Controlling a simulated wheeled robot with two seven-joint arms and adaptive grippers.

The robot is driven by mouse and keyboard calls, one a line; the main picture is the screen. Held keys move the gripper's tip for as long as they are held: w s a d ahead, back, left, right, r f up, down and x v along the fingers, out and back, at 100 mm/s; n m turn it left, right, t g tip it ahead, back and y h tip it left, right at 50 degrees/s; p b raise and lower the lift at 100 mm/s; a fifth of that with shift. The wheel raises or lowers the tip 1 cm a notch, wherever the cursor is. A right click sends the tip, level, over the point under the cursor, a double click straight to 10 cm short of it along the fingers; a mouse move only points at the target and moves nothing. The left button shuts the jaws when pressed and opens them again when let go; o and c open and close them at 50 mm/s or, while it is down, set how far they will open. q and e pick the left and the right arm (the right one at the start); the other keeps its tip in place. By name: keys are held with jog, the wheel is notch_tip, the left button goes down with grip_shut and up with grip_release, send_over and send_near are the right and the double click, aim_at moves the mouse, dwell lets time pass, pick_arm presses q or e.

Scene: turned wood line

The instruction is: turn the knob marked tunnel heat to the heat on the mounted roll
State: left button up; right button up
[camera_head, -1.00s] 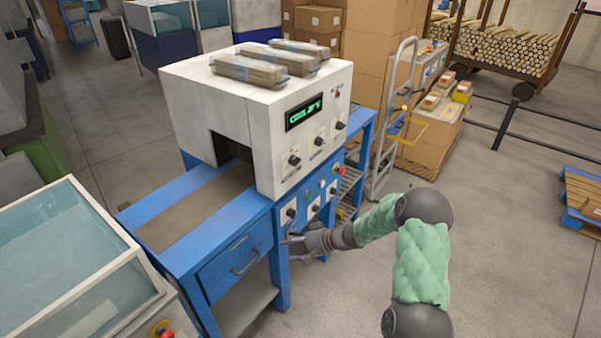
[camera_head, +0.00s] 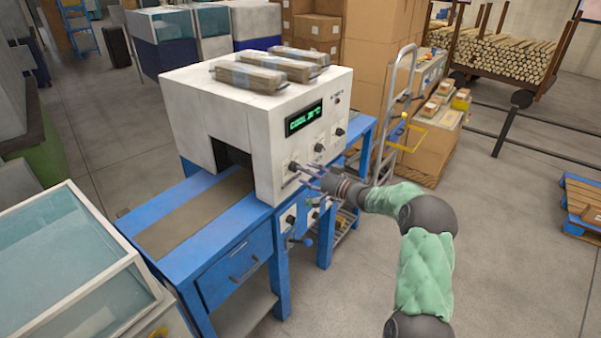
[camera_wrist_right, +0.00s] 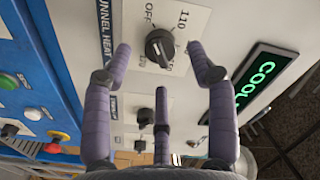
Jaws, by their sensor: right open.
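The tunnel heat knob (camera_wrist_right: 159,46) is a black round dial on a white label plate in the right wrist view. OFF and 110 are printed beside it; the other numbers are partly hidden. My right gripper (camera_wrist_right: 158,62) is open, with one finger on each side of the knob and a third below; whether any finger touches is unclear. In the head view my right gripper (camera_head: 308,178) is at the lower white panel, close to the lowest front knob (camera_head: 293,166). I cannot identify a mounted roll. My left gripper is not in view.
The white tunnel machine (camera_head: 225,105) stands on a blue frame with a belt (camera_head: 195,215). Its green display (camera_head: 304,118) begins with COOL. More knobs (camera_head: 319,147) line the panel, and blue-panel controls (camera_wrist_right: 34,114) sit beside it.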

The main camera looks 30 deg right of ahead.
jog(key=shift+x, duration=1.45)
jog(key=c, duration=1.1)
jog(key=shift+c, duration=0.2)
jog(key=shift+b, duration=0.3)
